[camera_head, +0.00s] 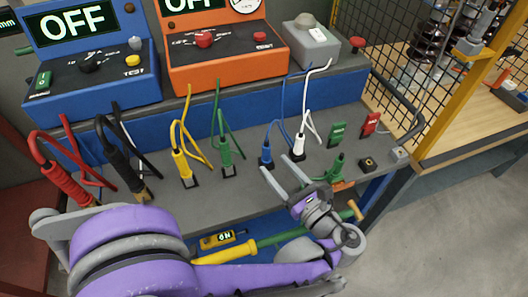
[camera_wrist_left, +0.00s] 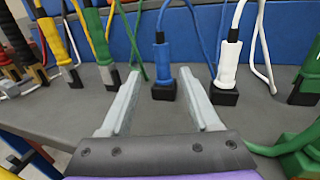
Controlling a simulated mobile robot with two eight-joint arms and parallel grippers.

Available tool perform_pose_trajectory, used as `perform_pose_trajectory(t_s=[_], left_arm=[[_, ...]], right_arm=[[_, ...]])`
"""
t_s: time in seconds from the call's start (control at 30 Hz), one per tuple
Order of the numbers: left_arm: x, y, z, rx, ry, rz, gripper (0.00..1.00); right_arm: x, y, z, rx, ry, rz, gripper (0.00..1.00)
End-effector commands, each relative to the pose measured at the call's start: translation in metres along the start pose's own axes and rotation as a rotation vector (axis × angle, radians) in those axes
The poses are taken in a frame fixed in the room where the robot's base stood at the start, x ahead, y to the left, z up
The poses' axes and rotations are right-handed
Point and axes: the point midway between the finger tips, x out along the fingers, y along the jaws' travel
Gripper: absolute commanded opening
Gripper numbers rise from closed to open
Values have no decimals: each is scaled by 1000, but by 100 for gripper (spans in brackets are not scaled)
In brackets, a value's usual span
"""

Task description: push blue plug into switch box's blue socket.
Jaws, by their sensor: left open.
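The blue plug (camera_head: 266,154) stands upright in a small black holder on the grey shelf, with a blue cable rising from it. It also shows in the left wrist view (camera_wrist_left: 162,66), ahead of and between my fingertips. My left gripper (camera_head: 281,166) is open and empty, its two fingers pointing at the plug from the near side and apart from it. A blue box (camera_head: 92,80) and an orange box (camera_head: 215,55), both with OFF displays, stand behind. I cannot tell which is the switch box, and no blue socket can be made out. My right gripper does not show.
A white plug (camera_head: 298,147) stands close right of the blue one. Green (camera_head: 227,156), yellow (camera_head: 181,163), black (camera_head: 122,165) and red (camera_head: 62,182) plugs stand to the left. Another green plug (camera_head: 335,168) is near my gripper. A wire-mesh fence (camera_head: 425,75) bounds the right.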

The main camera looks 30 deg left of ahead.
Motion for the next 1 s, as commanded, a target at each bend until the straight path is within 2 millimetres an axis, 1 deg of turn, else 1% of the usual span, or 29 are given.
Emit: perform_pose_trajectory(t_s=[0.03,0.1,0.2,0.37,0.63,0.77,0.97,1.0], left_arm=[[11,2,1,0,-1,6,63],[22,2,1,-1,0,6,63],[33,1,1,-2,1,4,63],[44,0,2,-2,2,3,63],[83,-4,6,-2,2,4,63],[90,-4,6,-3,3,2,63],[91,-4,7,-4,3,0,63],[91,-4,7,-4,3,0,57]], right_arm=[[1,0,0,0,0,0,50],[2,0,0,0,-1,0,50],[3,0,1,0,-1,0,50],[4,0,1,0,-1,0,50],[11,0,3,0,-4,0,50],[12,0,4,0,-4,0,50],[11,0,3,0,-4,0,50],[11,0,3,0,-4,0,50]])
